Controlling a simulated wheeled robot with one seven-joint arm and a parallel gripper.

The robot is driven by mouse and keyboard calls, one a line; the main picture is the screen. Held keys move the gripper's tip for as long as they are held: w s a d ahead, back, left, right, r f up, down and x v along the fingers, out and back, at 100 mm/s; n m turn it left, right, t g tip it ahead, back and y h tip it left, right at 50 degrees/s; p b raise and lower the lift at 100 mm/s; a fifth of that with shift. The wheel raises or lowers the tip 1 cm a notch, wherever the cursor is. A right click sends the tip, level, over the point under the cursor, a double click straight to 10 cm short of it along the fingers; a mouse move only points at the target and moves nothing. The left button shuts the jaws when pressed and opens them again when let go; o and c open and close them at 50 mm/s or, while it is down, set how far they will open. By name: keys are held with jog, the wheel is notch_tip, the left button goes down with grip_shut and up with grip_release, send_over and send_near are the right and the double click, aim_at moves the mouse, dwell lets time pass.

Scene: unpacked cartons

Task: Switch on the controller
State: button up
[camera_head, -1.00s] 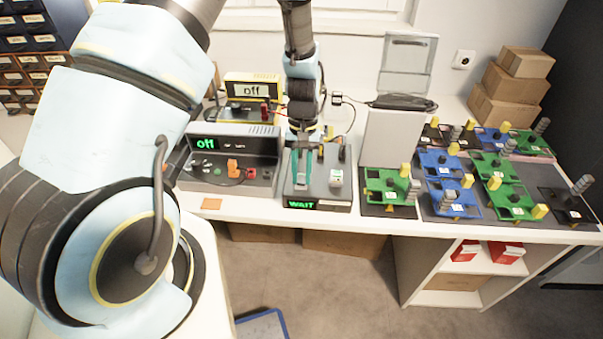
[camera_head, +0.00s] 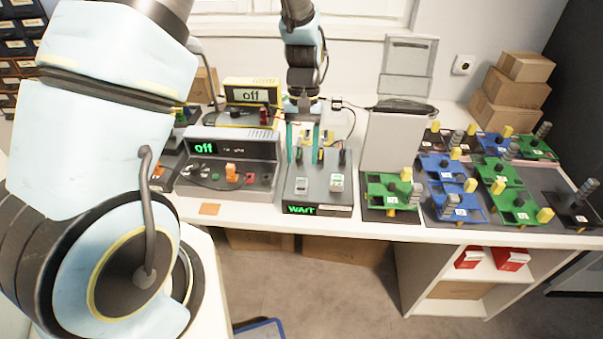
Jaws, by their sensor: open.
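A dark grey box (camera_head: 318,197) stands near the front edge of the white table, with a green "WAIT" readout (camera_head: 301,210) on its front. On its top are a pale switch-like part (camera_head: 302,186) at the left, a similar one with a green patch (camera_head: 337,183) at the right, and black upright parts behind. I cannot tell which device is the controller. My gripper (camera_head: 302,158) is open and empty, its two teal fingers pointing down above the rear left of this box. Whether a fingertip touches anything is unclear.
Left of the box, a grey unit (camera_head: 262,147) and a yellow unit (camera_head: 233,86) both read "off". Green and blue trays (camera_head: 381,205) crowd the right of the table. A grey panel (camera_head: 390,146) stands behind, near stacked cartons (camera_head: 510,93).

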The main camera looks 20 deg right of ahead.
jog(key=shift+b+v, duration=0.3)
jog(key=shift+v, duration=1.55)
jog(key=s+a+r+n+t, duration=0.1)
jog(key=a+r, duration=0.3)
jog(key=a, duration=0.9)
jog(key=s+a+r+n+t+h, duration=0.1)
jog(key=a+r+n+t, duration=0.1)
jog(key=a, duration=1.1)
notch_tip(320, 180, up, 3)
jog(key=shift+s+a+f+n+t, duration=0.1)
jog(key=shift+s+a+n+t, duration=0.1)
jog(key=shift+a+n+t, duration=0.35)
jog(key=shift+d, duration=0.2)
